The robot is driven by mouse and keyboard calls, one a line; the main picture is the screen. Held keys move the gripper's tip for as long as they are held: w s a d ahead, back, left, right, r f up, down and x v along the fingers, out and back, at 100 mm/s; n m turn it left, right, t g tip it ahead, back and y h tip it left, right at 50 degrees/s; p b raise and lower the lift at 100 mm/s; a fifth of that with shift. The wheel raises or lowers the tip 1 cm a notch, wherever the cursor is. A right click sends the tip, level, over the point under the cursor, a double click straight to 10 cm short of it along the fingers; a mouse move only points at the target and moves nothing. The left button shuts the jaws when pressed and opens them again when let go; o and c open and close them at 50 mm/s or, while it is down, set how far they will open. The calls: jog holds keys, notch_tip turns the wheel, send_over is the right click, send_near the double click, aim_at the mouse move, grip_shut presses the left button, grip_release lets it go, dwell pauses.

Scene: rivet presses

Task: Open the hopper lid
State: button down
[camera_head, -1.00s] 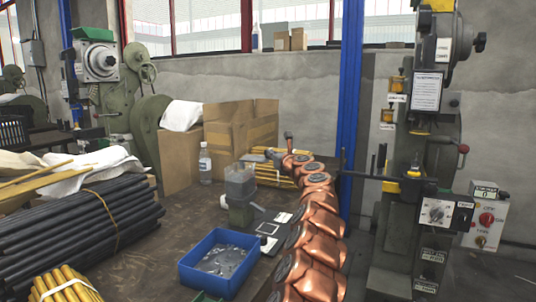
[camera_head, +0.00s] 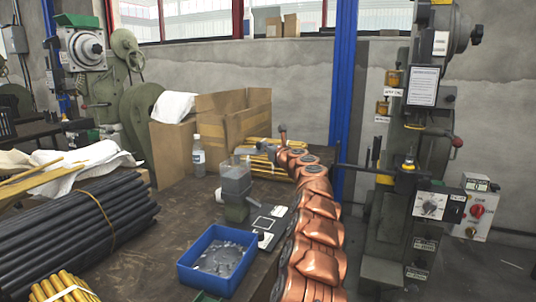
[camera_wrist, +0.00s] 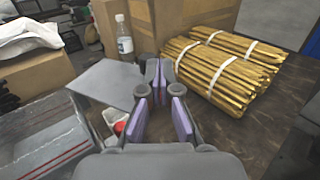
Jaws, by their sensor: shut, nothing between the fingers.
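The hopper (camera_head: 236,185) is a grey, see-through box on a green base, on the workbench behind the blue tray. In the wrist view a grey box (camera_wrist: 40,140) at lower left looks like the hopper. A flat grey plate (camera_wrist: 105,80) beside it may be its lid; I cannot tell how far it is raised. My gripper (camera_wrist: 156,76) is shut and empty, its purple-padded fingers meeting just right of the plate. In the head view my gripper (camera_head: 254,152) is at the hopper's upper right; contact cannot be made out.
A blue tray (camera_head: 216,262) of metal parts stands in front. A bottle (camera_head: 198,158), cartons (camera_head: 233,125) and a yellow rod bundle (camera_wrist: 228,68) stand behind. Black rods (camera_head: 70,225) lie left. A rivet press (camera_head: 425,150) stands right, beyond my copper-coloured arm.

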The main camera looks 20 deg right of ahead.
jog(key=shift+s+d, duration=0.1)
jog(key=shift+d, duration=0.1)
jog(key=s+d, duration=0.2)
jog(key=s, duration=0.4)
jog(key=s+d, duration=0.3)
jog(key=s, duration=0.3)
jog(key=shift+s+d, duration=0.25)
jog(key=shift+s, duration=0.1)
dwell(0.3)
